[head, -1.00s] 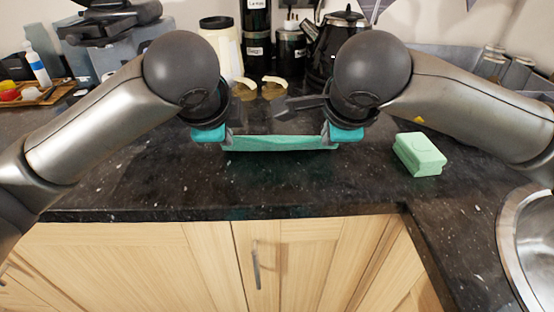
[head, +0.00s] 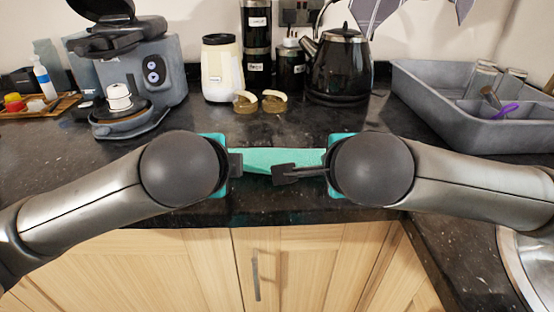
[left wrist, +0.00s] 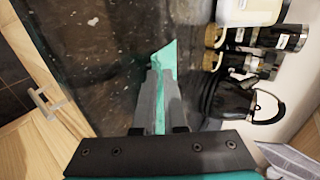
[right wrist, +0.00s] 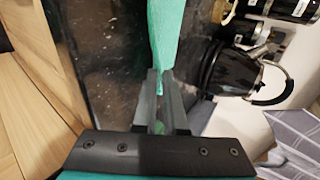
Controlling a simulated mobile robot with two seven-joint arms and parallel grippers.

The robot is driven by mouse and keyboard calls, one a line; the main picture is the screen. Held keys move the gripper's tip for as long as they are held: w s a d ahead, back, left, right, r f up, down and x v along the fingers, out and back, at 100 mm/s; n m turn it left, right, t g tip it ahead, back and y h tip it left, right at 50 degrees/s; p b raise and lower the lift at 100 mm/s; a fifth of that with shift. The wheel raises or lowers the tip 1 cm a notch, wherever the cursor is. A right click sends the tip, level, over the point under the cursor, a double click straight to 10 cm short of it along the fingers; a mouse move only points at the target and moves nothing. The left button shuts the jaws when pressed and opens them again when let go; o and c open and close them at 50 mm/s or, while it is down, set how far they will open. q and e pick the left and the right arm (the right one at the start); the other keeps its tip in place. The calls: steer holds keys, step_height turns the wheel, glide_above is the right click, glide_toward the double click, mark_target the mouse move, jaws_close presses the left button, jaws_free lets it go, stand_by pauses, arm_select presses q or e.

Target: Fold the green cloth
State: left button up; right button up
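The green cloth (head: 270,160) is held as a narrow band between my two grippers, near the counter's front edge. My left gripper (head: 236,165) is shut on its left end; in the left wrist view the cloth (left wrist: 165,58) runs out from between the fingers (left wrist: 156,85). My right gripper (head: 300,171) is at its right end; in the right wrist view the cloth (right wrist: 163,40) enters between the nearly closed fingers (right wrist: 160,85). My rounded wrists hide parts of both ends. Whether the lower edge touches the counter is not clear.
A coffee machine (head: 130,75) is at back left, a grey dish rack (head: 450,110) at right. The counter's middle (head: 285,133) is clear.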

arm_select(q)
steer(key=o, duration=0.7)
arm_select(e)
steer(key=o, duration=0.7)
arm_select(q)
steer(key=s+r, duration=0.2)
steer(key=r, duration=0.1)
steer(key=s+r, duration=0.2)
steer(key=r, duration=0.1)
steer(key=s+r, duration=0.2)
steer(key=r, duration=0.1)
arm_select(e)
steer(key=s+r, duration=0.2)
steer(key=r, duration=0.1)
steer(key=s+r, duration=0.2)
steer(key=r, duration=0.1)
steer(key=s+r, duration=0.2)
steer(key=r, duration=0.1)
steer(key=shift+s, duration=0.1)
